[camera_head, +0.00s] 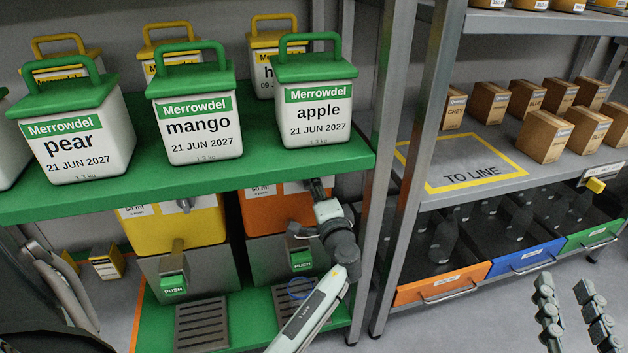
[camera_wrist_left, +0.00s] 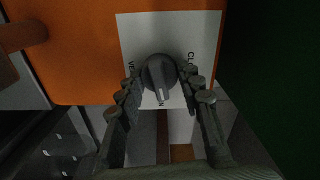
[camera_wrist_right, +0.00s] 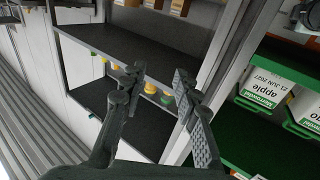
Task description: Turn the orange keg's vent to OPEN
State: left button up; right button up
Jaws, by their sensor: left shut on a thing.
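The orange keg (camera_head: 280,208) stands under the green shelf, its upper part partly hidden by it. In the left wrist view its orange wall (camera_wrist_left: 75,60) bears a white label (camera_wrist_left: 195,30) and a dark round vent knob (camera_wrist_left: 158,73). The knob's pale mark points to the bottom of that view, at lettering ending in N; CLOSED lettering is at right, partly covered. My left gripper (camera_wrist_left: 158,84) is shut on the knob, one finger on each side. In the head view it is at the keg's right (camera_head: 320,190). My right gripper (camera_head: 572,305) is open and empty.
The green shelf (camera_head: 190,196) with white tubs runs just above the left gripper. A yellow keg (camera_head: 200,222) stands left of the orange one. Metal posts (camera_head: 385,150) are close at right. Coloured bins (camera_head: 440,285) sit beyond. Floor before the bins is clear.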

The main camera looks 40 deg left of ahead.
pick_arm(q)
jog(key=shift+w+m+p, duration=0.1)
jog(key=shift+m+p, duration=0.35)
jog(key=shift+m, duration=0.65)
pick_arm(e)
notch_tip(320, 180, down, 6)
jog(key=d+g+h, duration=0.1)
jog(key=d+g, duration=0.1)
jog(key=d, duration=0.1)
jog(key=shift+g+h, duration=0.4)
jog(key=shift+r, duration=0.1)
pick_arm(q)
jog(key=o, duration=1.1)
jog(key=shift+o, duration=0.2)
jog(key=v, duration=0.7)
jog(key=shift+s, duration=0.25)
jog(key=shift+d, duration=0.15)
